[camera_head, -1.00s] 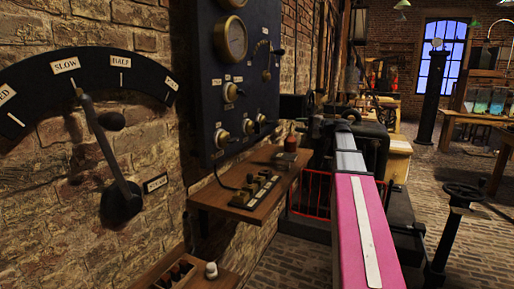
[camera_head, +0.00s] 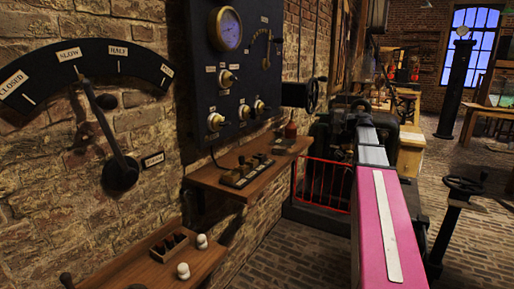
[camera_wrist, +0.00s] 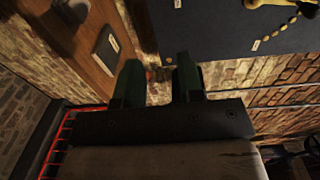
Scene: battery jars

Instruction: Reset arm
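My arm, pink with a pale strip, reaches forward at the right of the head view; its gripper end is too far off and too covered there to make out. In the wrist view my gripper (camera_wrist: 158,82) shows two dark green fingers, spread apart with a gap between them. Nothing is held in the gap. Behind the gap the brick wall and part of the wooden shelf show blurred. The fingers appear apart from the shelf.
A wooden shelf (camera_head: 215,178) with a switch block (camera_head: 246,171) juts from the brick wall under a dark gauge panel (camera_head: 235,75). A lever (camera_head: 106,135) on a labelled dial is at left. A lower shelf (camera_head: 135,271) holds small knobs. A handwheel post (camera_head: 446,232) stands right; brick floor is open beyond.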

